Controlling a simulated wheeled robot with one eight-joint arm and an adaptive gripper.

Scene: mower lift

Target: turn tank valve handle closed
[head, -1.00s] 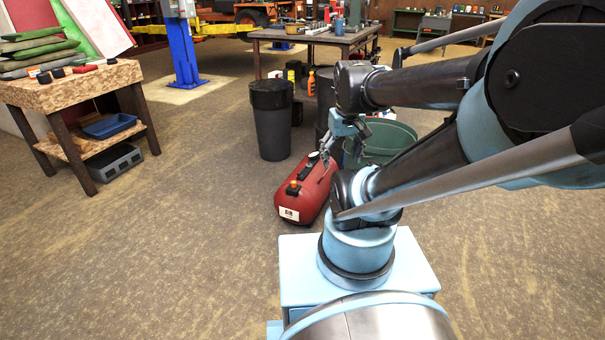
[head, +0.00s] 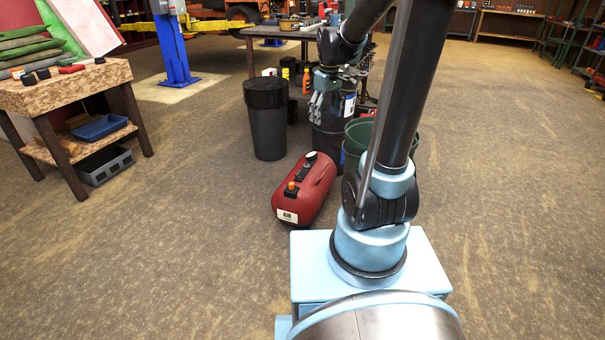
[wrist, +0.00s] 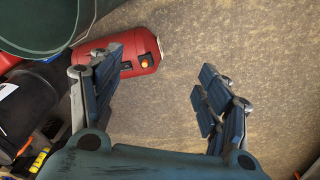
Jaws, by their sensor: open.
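The red air tank (head: 312,194) lies on the floor left of my base, with a white "AIR" label on its near end. A small orange handle (head: 291,186) sits on a dark fitting on top near that end; its exact turn is too small to tell. A pale round gauge-like part (head: 309,158) is farther back on top. My gripper (head: 317,106) hangs open and empty, above and beyond the tank in the head view. In the wrist view, the open fingers (wrist: 165,95) frame bare floor, with the tank (wrist: 138,42) and orange handle (wrist: 145,64) beyond the left finger.
A dark lidded bin (head: 267,125) stands behind the tank. A black drum (head: 330,138) and a green bin (head: 360,135) stand behind and right of it. A wooden bench (head: 75,85) is at left. Floor left and in front of the tank is clear.

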